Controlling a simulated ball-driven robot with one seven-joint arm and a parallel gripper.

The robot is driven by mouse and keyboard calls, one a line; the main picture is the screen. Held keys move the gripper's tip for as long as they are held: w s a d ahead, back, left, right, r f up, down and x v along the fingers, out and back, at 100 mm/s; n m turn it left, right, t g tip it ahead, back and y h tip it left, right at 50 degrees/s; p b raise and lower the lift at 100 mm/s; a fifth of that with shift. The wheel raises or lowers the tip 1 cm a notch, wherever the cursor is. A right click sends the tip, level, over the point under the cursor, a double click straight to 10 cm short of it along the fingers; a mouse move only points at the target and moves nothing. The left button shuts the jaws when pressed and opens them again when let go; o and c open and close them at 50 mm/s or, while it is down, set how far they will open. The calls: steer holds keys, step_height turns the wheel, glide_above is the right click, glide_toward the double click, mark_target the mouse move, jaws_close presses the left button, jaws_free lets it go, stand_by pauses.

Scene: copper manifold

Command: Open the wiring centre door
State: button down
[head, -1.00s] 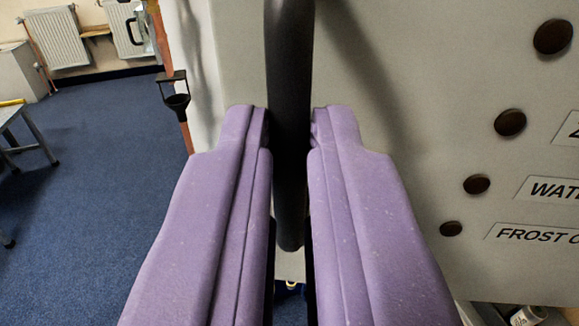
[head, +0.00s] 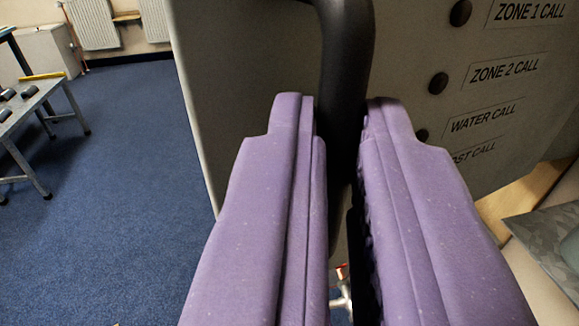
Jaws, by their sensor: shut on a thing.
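The wiring centre door (head: 250,60) is a grey panel filling the upper middle and right. Its right part carries dark round knobs and labels such as "ZONE 2 CALL" (head: 502,70) and "WATER CALL". A black bar handle (head: 347,45) runs down the panel and bends at its top. My gripper (head: 342,112), with two purple fingers, is shut on the handle, one finger on each side. The handle's lower part is mostly hidden between the fingers. The door's left edge shows, with blue floor beyond it. Its hinge side is out of view.
Open blue carpet (head: 110,130) lies to the left. A grey table (head: 30,110) with small dark items stands at the left edge. Radiators (head: 95,22) are on the far wall. A wooden ledge (head: 525,190) and a patterned grey surface are at lower right.

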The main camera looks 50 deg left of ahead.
steer(key=shift+w+d+r, duration=0.15)
steer(key=shift+w, duration=0.1)
steer(key=c, duration=1.3)
jaws_free()
steer(key=shift+w, duration=0.3)
steer(key=shift+o, duration=0.7)
steer(key=shift+w+f, duration=0.3)
steer(key=shift+f, duration=0.05)
steer(key=shift+s, duration=0.15)
steer(key=p+v, duration=0.1)
steer(key=v, duration=0.6)
steer(key=shift+s+d+p, duration=0.25)
steer(key=shift+s+p, duration=0.05)
steer(key=shift+p, duration=0.05)
